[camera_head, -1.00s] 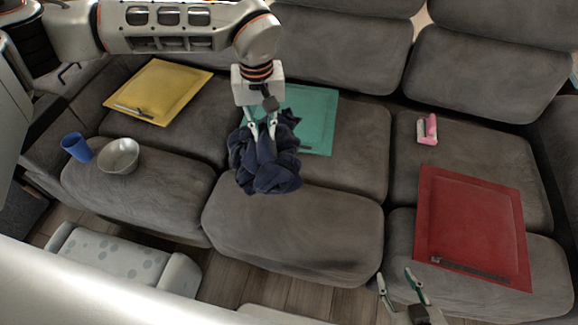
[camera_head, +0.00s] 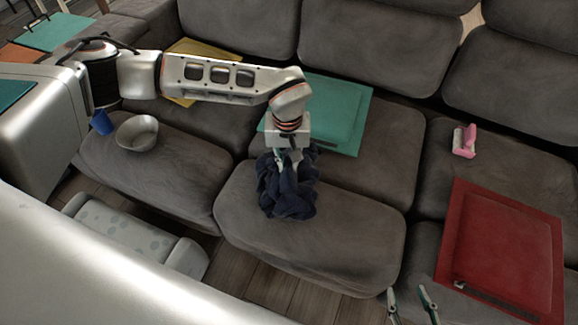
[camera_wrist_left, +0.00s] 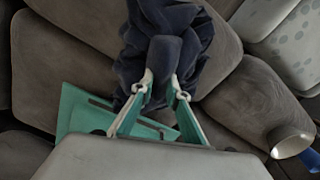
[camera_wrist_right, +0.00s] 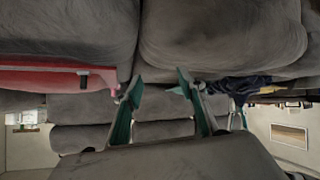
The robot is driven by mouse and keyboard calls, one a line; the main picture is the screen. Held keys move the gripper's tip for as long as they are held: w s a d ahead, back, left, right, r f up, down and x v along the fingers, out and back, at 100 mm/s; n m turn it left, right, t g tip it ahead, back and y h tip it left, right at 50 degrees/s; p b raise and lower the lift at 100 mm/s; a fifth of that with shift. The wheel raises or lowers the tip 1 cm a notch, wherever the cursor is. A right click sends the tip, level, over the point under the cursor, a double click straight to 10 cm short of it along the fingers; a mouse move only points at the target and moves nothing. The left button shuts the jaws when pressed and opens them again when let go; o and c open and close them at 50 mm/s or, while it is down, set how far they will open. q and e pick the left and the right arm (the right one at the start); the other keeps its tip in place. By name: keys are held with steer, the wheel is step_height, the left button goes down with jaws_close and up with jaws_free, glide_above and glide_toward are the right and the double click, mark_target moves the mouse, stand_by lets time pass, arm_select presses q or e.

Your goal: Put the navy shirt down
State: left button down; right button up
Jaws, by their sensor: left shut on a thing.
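The navy shirt (camera_head: 287,188) is a crumpled dark bundle at the front of the grey sofa's middle seat. In the left wrist view the shirt (camera_wrist_left: 165,45) fills the space beyond the fingers. My left gripper (camera_head: 284,160) is shut on its upper part, with the fingers pointing down; the fingertips also show in the left wrist view (camera_wrist_left: 163,90). I cannot tell whether the shirt's underside rests on the cushion. My right gripper (camera_head: 410,298) is open and empty at the lower edge of the head view, and its spread fingers show in the right wrist view (camera_wrist_right: 158,90).
A teal folder-like panel (camera_head: 335,115) lies behind the shirt. A red one (camera_head: 505,240) and a pink-and-white item (camera_head: 464,141) lie to the right. A metal bowl (camera_head: 137,133), blue cup (camera_head: 102,122) and yellow panel (camera_head: 200,50) are left. The middle seat's front right is bare.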

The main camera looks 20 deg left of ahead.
arm_select(q)
step_height(320, 180, down, 2)
steer(key=shift+s+f, duration=0.15)
steer(key=shift+f, duration=0.2)
steer(key=shift+r, duration=0.15)
arm_select(e)
steer(key=shift+a+r, duration=0.1)
steer(key=shift+r, duration=0.1)
arm_select(q)
steer(key=c, duration=2)
jaws_free()
arm_select(e)
steer(key=shift+f, duration=0.2)
